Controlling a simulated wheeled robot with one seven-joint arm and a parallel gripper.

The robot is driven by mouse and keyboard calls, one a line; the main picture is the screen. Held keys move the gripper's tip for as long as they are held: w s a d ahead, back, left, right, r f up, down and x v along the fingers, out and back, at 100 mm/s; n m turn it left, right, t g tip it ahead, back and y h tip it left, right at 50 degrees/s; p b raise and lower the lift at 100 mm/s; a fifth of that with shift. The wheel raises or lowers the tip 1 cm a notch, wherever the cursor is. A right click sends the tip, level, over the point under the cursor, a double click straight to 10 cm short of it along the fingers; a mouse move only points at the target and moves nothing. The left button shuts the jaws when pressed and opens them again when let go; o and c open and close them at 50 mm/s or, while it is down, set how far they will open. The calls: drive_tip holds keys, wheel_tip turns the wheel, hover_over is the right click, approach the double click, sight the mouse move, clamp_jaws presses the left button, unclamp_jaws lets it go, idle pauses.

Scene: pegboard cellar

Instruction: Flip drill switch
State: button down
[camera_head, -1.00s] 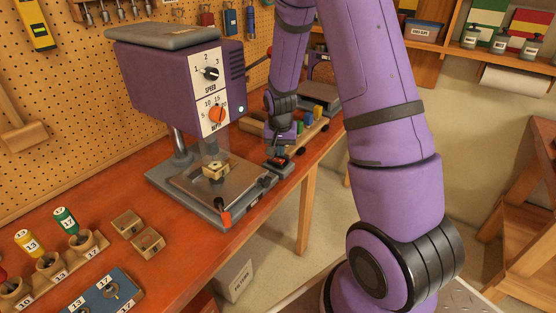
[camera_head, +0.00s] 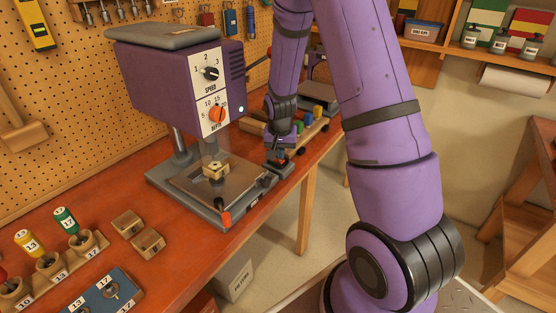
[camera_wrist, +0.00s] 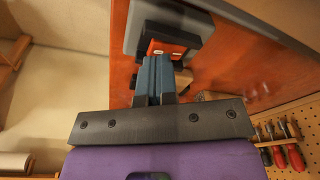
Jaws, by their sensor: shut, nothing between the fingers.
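The purple drill press (camera_head: 180,80) stands on the workbench, with a speed dial and an orange depth dial on its white front panel. Its switch (camera_wrist: 178,48) is an orange rocker with white marks in a dark housing at the front right of the base. In the head view the switch is mostly hidden behind my gripper (camera_head: 277,158). My gripper is shut and empty, pointing down at the switch. In the wrist view the blue-grey fingertips (camera_wrist: 154,60) are at the switch's near edge; I cannot tell whether they touch it.
A small brass-coloured block (camera_head: 215,169) sits on the drill's plate. Coloured pegs (camera_head: 310,117) stand behind my gripper. Two wooden blocks (camera_head: 148,241) and labelled bit holders (camera_head: 52,268) lie at left.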

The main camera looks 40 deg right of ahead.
drive_tip(key=shift+f, duration=0.45)
idle(0.3)
drive_tip(key=shift+r, duration=3.5)
drive_tip(key=s+a+r+n+t, duration=0.15)
drive_tip(key=s+a+r, duration=0.3)
drive_tip(key=r, duration=0.55)
drive_tip(key=s+a+r+n+t, duration=0.1)
drive_tip(key=s+a+r+n, duration=0.25)
drive_tip(key=s+r, duration=0.4)
drive_tip(key=s+a+r+n, duration=0.1)
drive_tip(key=s+a+r, duration=0.1)
drive_tip(key=s+r, duration=0.2)
drive_tip(key=s+a+r+n+t+y, duration=0.1)
drive_tip(key=s+a+r+n, duration=0.1)
drive_tip(key=s, duration=0.9)
wheel_tip(320, 180, up, 3)
drive_tip(key=shift+s+a+f, duration=0.1)
drive_tip(key=shift+s+a, duration=0.05)
drive_tip(key=shift+a, duration=0.5)
